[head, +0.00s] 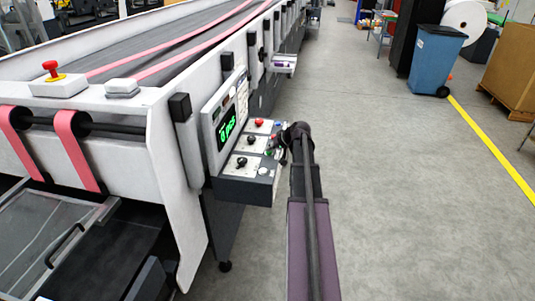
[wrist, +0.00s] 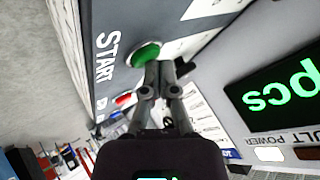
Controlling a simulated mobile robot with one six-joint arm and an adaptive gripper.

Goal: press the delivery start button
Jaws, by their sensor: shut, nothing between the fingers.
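A green button (wrist: 143,54) sits on the grey face of a control box, beside the printed word START, in the wrist view. My gripper (wrist: 161,70) is shut and empty, with its fingertips at the button's edge and partly over it in the picture. I cannot tell whether they touch it. In the head view the control box (head: 236,190) sticks out from the machine's side, and my gripper (head: 280,152) is at its right edge. The green button is small there and close to my gripper.
The box carries a green "pcs" display (head: 227,128), black knobs and a red button (head: 259,122). A red button (wrist: 123,99) lies near the green one. A red mushroom button (head: 51,68) stands on the machine frame. Grey floor (head: 400,200) is clear to the right.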

